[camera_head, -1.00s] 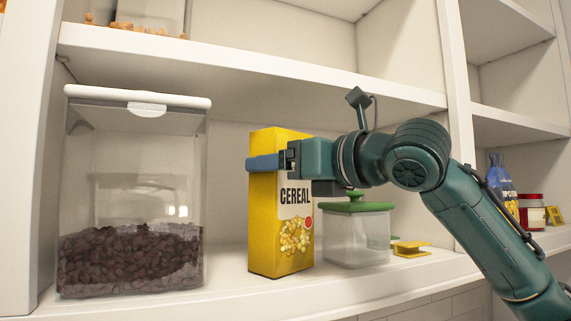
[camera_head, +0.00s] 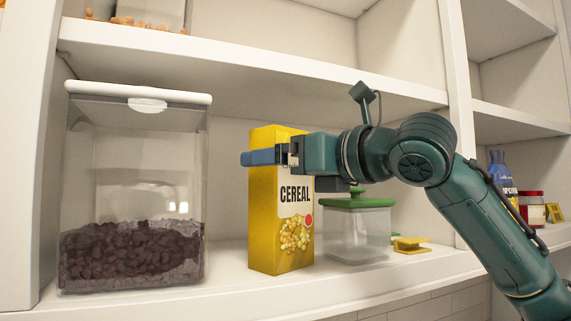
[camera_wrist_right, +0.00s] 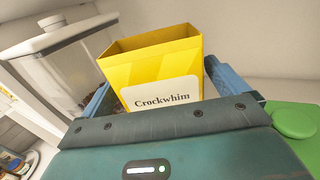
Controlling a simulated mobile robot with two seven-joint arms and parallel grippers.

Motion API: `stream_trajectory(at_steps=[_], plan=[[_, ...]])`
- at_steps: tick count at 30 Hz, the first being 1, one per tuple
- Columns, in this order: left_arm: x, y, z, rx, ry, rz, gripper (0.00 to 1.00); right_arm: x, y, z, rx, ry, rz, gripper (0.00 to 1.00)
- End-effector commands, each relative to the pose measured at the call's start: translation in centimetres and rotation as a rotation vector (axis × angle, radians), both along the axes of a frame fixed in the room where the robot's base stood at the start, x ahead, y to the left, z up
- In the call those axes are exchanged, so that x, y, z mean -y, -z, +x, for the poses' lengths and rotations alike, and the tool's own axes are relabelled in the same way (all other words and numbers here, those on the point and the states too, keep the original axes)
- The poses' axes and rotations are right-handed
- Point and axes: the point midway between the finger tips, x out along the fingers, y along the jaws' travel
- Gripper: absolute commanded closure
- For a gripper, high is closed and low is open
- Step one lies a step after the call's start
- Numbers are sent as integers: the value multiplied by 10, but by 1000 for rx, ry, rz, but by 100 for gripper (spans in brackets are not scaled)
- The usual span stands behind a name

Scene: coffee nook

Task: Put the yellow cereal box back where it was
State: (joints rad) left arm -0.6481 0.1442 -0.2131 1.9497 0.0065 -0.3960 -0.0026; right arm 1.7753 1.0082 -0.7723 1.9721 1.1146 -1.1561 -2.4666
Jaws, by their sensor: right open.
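The yellow cereal box (camera_head: 281,225) stands upright on the shelf (camera_head: 225,285), between a large clear container and a smaller green-lidded one. My right gripper (camera_head: 268,157) reaches in from the right at the height of the box's upper part. One blue finger shows in front of the box; the other is hidden behind it in the head view. In the right wrist view, the box (camera_wrist_right: 155,68) sits between the two spread fingers (camera_wrist_right: 163,85), its top edge and a white label showing. The gripper is open around the box. My left gripper is not in view.
The large clear container (camera_head: 140,175) with dark contents stands left of the box. The green-lidded container (camera_head: 357,235) is close on its right, under my arm, with a yellow object (camera_head: 411,245) beside it. An upper shelf (camera_head: 250,70) runs above.

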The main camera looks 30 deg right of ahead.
Motion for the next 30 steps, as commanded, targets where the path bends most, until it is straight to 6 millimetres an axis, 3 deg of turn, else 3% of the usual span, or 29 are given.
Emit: stream_trajectory(at_steps=[15,21,30], plan=[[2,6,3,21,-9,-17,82,33,1,-95,3,2,0,2],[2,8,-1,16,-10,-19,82,38,0,-108,3,1,-1,2],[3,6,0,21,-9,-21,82,38,0,-109,2,1,-2,2]])
